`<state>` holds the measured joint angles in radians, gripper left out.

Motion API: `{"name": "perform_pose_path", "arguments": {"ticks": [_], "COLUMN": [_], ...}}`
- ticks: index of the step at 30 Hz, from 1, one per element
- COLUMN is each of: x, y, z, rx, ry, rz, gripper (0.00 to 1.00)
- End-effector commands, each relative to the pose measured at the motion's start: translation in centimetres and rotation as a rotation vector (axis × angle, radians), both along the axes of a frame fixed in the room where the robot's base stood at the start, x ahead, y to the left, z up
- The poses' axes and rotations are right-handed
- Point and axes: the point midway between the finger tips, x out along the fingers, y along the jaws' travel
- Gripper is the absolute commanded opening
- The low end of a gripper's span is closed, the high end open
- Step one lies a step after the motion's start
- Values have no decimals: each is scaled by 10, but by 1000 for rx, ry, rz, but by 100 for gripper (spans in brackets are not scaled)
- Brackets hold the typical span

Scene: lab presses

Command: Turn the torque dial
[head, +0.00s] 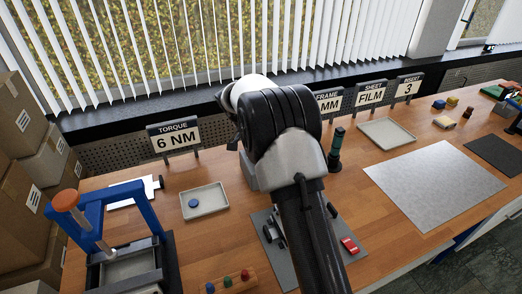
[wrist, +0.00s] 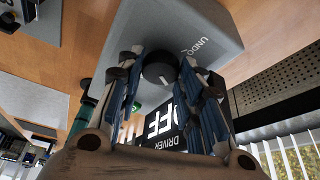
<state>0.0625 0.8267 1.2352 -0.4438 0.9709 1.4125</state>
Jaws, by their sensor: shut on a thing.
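A black round dial (wrist: 159,68) sits on a grey box (wrist: 205,30) lettered "UNDO" in the wrist view. My gripper (wrist: 157,75) has one blue-padded finger on each side of the dial and is shut on it. A dark sign reading "DRIVER OFF" (wrist: 165,120) shows between the fingers, upside down. In the head view, my arm hides the gripper and the dial; only a bit of the grey box (head: 247,172) shows. A sign (head: 174,141) at the back left reads "TORQUE 6 NM".
A blue press frame (head: 90,222) stands at the front left. A tray (head: 218,205) with a blue disc lies right of it. A dark green cylinder (head: 336,148) stands right of my arm. A grey sheet (head: 434,187) lies at the right. Cardboard boxes are stacked at the left edge.

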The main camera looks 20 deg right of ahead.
Motion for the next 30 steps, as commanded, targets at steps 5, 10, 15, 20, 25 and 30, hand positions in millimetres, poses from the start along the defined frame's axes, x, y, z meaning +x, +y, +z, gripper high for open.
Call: {"name": "perform_pose_path", "arguments": {"ticks": [5,10,15,20,25,30], "x": [1,2,2,2,2,2], "y": [1,1,1,1,1,1], "z": [1,1,0,0,0,0], "rx": [1,1,1,1,1,2], "ry": [1,1,0,0,0,0], "rz": [-108,-177,-211,-223,-223,-222], "gripper": [10,10,10,10,10,37]}}
